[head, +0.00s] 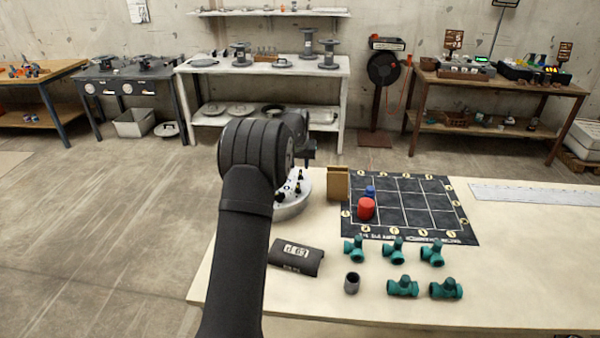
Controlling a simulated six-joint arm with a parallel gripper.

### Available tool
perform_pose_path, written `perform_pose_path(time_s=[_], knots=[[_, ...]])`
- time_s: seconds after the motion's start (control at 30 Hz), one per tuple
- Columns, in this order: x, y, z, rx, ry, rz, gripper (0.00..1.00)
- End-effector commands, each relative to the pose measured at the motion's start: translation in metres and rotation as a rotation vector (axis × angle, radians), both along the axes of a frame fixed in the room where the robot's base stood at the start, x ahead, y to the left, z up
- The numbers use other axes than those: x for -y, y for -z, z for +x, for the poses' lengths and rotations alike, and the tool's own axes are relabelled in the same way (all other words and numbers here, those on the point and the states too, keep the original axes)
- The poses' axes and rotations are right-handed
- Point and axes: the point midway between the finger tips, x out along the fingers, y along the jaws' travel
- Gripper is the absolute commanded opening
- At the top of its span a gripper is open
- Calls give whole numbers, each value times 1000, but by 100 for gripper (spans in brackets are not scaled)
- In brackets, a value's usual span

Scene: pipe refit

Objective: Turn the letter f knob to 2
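A round pale grey unit (291,211) stands on the table just right of my arm. Several small black knobs (299,187) stick up from its top. My arm hides its left part. The knob letters and numbers are too small to read, so I cannot tell which knob is the letter f one or where it points. My gripper (309,160) is a small dark shape above and behind the unit, partly hidden by my wrist. It appears apart from the knobs. I cannot see whether its fingers are open.
Several green pipe fittings (403,286), a grey ring (352,283) and a dark labelled piece (296,258) lie in front.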

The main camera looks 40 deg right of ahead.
Motion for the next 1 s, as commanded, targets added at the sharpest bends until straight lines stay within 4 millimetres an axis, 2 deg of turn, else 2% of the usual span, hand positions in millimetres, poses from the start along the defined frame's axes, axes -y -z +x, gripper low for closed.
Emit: perform_pose_path(time_s=[0.1,0.3,0.47,0.73,0.9,1.0], knots=[[6,23,6,-2,0,2,33],[13,45,13,-1,-1,0,33],[15,52,15,0,-1,0,33],[15,53,16,0,-1,0,33],[15,53,16,0,-1,0,0],[15,53,15,0,-1,0,0]])
